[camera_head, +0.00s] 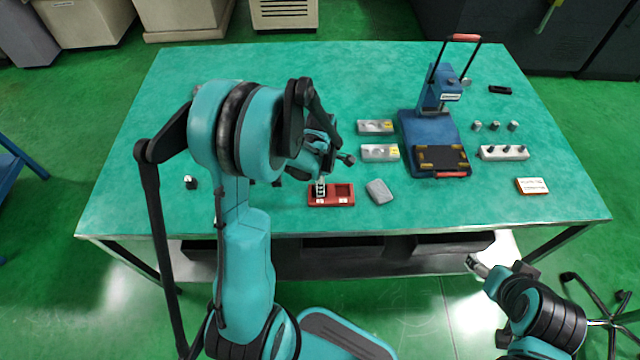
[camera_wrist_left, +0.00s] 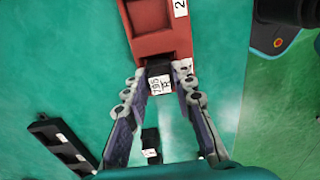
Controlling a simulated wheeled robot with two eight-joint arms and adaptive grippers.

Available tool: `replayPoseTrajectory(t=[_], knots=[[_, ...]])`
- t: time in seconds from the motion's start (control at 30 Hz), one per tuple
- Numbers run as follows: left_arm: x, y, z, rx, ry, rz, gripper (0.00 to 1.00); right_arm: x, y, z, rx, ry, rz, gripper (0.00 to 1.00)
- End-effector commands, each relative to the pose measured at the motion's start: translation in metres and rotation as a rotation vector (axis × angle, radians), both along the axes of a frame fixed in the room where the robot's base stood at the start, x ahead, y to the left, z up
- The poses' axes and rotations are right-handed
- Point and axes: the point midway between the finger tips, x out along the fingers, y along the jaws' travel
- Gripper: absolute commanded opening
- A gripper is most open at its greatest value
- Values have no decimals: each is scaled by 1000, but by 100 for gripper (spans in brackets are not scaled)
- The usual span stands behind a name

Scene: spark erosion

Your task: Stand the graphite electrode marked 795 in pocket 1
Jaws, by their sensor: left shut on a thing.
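The graphite electrode marked 795 (camera_wrist_left: 160,82) is a dark block with a white label. My left gripper (camera_head: 320,184) is shut on it, one finger on each side. The red two-pocket tray (camera_head: 345,204) lies on the table under the gripper. The electrode is at the tray's left pocket in the head view; its depth in the pocket cannot be told. The other pocket, labelled 2 in the wrist view, is empty. My right gripper (camera_head: 478,266) is off the table's front edge, away from the tray; its jaws are too small to read.
Another dark electrode (camera_wrist_left: 151,146) and a black labelled strip (camera_wrist_left: 62,145) lie near the gripper. A grey pad (camera_head: 379,191) is right of the tray. Two grey blocks (camera_head: 380,152) and a blue press (camera_head: 424,128) stand further back.

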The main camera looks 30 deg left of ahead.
Motion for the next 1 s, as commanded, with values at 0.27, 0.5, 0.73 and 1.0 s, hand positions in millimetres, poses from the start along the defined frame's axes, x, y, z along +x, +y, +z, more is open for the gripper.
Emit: replayPoseTrajectory(t=[0.27, 0.5, 0.73, 1.0], knots=[[0, 0, -4, 0, 0, 0, 0, 0, 0, -4, 0, 0, 0, 70], [0, 0, -3, 0, 0, 0, 49, 0, 0, -4, 0, 0, 0, 70], [0, 0, -2, 0, 0, 0, 49, 0, 0, -4, 0, 0, 0, 70], [0, 0, 39, 0, 0, 0, 49, 0, 0, -4, 0, 0, 0, 70]])
